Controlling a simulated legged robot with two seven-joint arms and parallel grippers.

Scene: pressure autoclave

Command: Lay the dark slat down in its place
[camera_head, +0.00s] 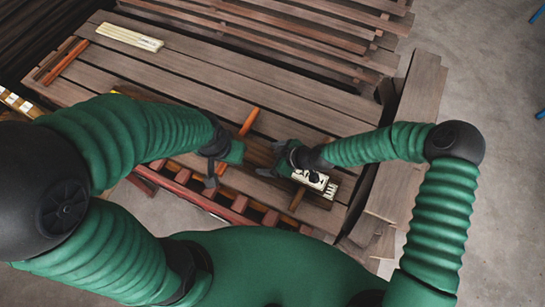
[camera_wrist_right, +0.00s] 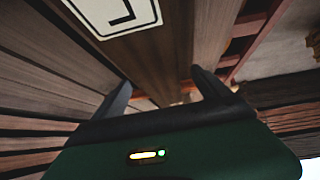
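A dark brown slat (camera_head: 258,153) lies lengthwise between my two grippers, low over the near side of the plank top. In the right wrist view the slat (camera_wrist_right: 160,62) runs away between the two black fingers of my right gripper (camera_wrist_right: 162,88). The fingers stand wide apart, one at each long edge, and seem to clasp it. In the head view my right gripper (camera_head: 272,160) points left along the slat. My left gripper (camera_head: 213,168) faces it from the left, with its fingers spread beside the slat's other part. The left contact is hidden.
A plank top (camera_head: 215,62) carries a cream marked plate (camera_head: 130,37) at upper left. Another pale plate (camera_head: 315,180) lies under my right wrist. Orange bars (camera_head: 248,122) and (camera_head: 62,60) cross the planks. Reddish slatted framing (camera_head: 190,195) lies in front; stacked boards (camera_head: 405,140) stand right.

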